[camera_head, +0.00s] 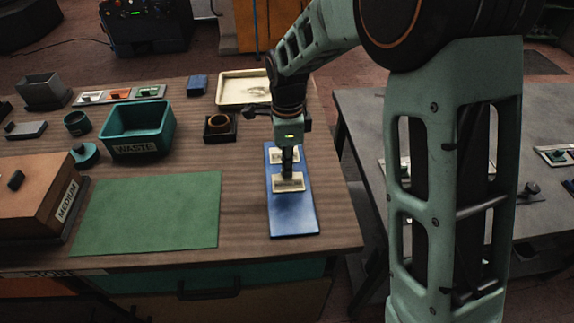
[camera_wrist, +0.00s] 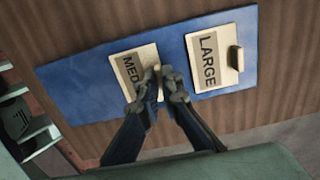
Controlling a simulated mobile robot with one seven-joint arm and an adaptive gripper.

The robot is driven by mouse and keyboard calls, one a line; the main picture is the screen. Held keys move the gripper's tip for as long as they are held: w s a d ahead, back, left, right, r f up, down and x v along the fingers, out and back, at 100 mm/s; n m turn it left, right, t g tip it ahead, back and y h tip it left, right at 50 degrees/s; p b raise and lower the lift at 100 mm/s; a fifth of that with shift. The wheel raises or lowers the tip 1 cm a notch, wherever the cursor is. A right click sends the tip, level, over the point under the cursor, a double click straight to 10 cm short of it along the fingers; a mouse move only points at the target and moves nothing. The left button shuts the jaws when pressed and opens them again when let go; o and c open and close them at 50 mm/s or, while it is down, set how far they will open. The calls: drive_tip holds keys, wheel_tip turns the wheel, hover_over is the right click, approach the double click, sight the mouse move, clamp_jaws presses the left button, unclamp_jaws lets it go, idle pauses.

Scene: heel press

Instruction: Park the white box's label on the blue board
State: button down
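The blue board (camera_head: 294,217) lies on the wooden table near its right edge. It also shows in the wrist view (camera_wrist: 75,92). Two cream labels with raised tabs lie on it. The nearer label (camera_wrist: 124,70) shows the letters "MED", the rest hidden behind a finger. The farther label (camera_wrist: 207,65) reads "LARGE". My gripper (camera_head: 287,177) points down onto the nearer label; in the wrist view its fingertips (camera_wrist: 161,76) are close together around that label's tab. The label looks flat on the board. No white box is clearly identifiable.
A green mat (camera_head: 150,215) lies left of the board. A brown box (camera_head: 30,195) labelled "MEDIUM" stands at the left. A teal "WASTE" bin (camera_head: 137,128), a small dark holder (camera_head: 219,128) and a cream tray (camera_head: 243,86) stand farther back. A grey table (camera_head: 355,130) is at right.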

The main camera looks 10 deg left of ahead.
drive_tip(key=shift+s+f, duration=0.1)
drive_tip(key=shift+f, duration=0.05)
drive_tip(key=c, duration=2.1)
unclamp_jaws()
drive_tip(key=shift+o, duration=0.7)
drive_tip(key=o, duration=0.4)
drive_tip(key=shift+r+p, duration=2.4)
drive_tip(key=shift+r, duration=1.2)
